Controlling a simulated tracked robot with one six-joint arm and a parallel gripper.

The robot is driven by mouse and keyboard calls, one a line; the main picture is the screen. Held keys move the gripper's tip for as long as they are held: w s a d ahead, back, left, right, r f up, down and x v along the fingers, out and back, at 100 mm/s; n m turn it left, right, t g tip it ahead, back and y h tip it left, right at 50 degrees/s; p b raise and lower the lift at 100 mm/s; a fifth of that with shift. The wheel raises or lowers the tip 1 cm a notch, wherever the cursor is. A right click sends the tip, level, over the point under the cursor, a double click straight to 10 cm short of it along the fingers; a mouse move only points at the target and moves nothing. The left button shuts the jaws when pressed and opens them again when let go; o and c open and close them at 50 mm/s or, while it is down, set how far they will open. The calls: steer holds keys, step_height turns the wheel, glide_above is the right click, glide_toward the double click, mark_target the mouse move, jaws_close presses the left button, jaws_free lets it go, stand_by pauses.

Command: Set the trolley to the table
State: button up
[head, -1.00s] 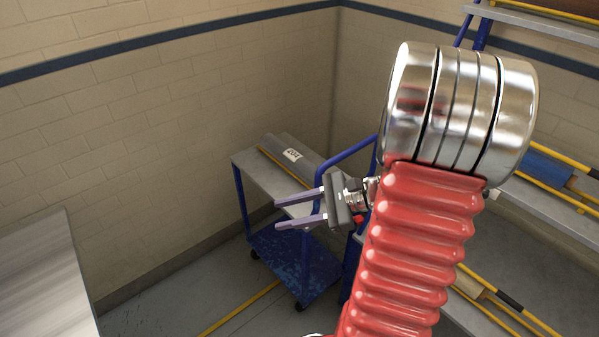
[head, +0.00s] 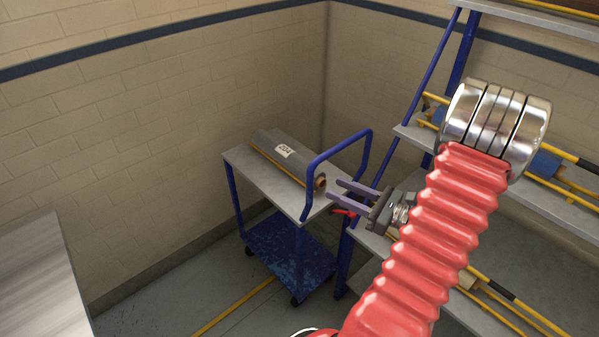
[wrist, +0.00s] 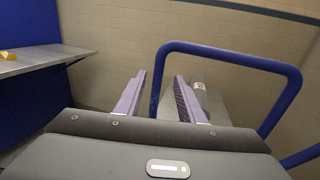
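The trolley (head: 252,174) stands by the corner, with blue legs, a grey top and a blue lower shelf. Its blue handle (head: 363,150) rises at its right end and also shows in the wrist view (wrist: 225,53). A grey roll labelled 204 (head: 276,150) lies on the trolley top. The table is probably the grey metal surface (head: 40,280) at the lower left, apart from the trolley. My gripper (head: 339,192) is open and empty, its fingers pointing at the handle end. In the wrist view the fingers (wrist: 157,98) are apart near the handle; contact cannot be told.
A blue-framed rack (head: 405,133) with grey shelves and yellow bars stands right of the trolley, close to my arm. Brick walls meet behind the trolley. Floor with a yellow line (head: 235,308) lies open between the trolley and the grey surface.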

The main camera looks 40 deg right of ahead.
steer(key=shift+w, duration=0.1)
steer(key=x, duration=1.3)
steer(key=shift+w, duration=0.3)
steer(key=shift+a, duration=0.1)
jaws_close()
